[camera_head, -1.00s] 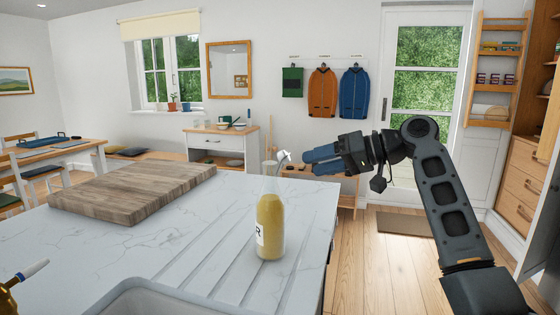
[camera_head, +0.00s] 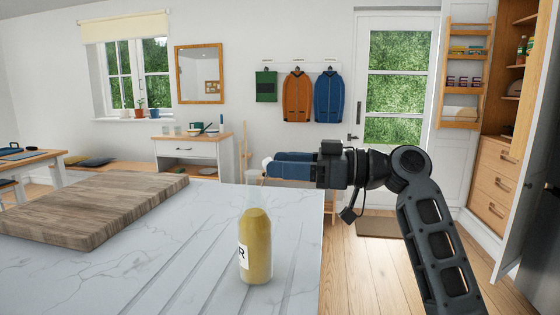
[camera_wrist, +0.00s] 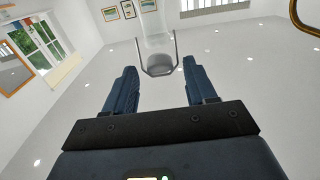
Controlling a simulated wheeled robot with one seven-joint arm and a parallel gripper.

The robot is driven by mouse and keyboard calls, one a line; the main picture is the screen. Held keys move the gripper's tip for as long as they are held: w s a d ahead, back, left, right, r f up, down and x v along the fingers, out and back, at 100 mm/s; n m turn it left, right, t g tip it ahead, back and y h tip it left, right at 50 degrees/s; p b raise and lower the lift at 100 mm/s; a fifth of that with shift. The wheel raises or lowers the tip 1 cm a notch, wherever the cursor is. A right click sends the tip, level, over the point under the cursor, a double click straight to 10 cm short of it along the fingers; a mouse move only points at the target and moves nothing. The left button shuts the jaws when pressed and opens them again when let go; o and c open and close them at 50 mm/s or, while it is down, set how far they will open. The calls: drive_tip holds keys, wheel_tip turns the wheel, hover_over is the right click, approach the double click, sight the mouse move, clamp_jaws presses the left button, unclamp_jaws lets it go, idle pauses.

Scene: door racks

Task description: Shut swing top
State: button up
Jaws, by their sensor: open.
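A glass bottle (camera_head: 256,245) with yellow contents and a white label stands upright on the marble counter (camera_head: 150,265). Its clear neck is hard to make out in the head view. In the wrist view, the swing-top stopper (camera_wrist: 160,66) is a grey cap with a wire bail, with the clear neck beyond it. My gripper (camera_head: 274,166) reaches in from the right at the height of the bottle's top. In the wrist view its two blue fingers (camera_wrist: 160,78) are spread, with the stopper in line with the gap near the fingertips and visible space on both sides.
A thick wooden board (camera_head: 95,210) lies on the counter to the left. The counter's right edge is close beside the bottle. Wooden floor (camera_head: 385,270) is open beyond it. A cabinet (camera_head: 192,150) stands against the far wall.

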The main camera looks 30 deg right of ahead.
drive_tip(key=shift+w+a, duration=0.35)
drive_tip(key=shift+a, duration=0.15)
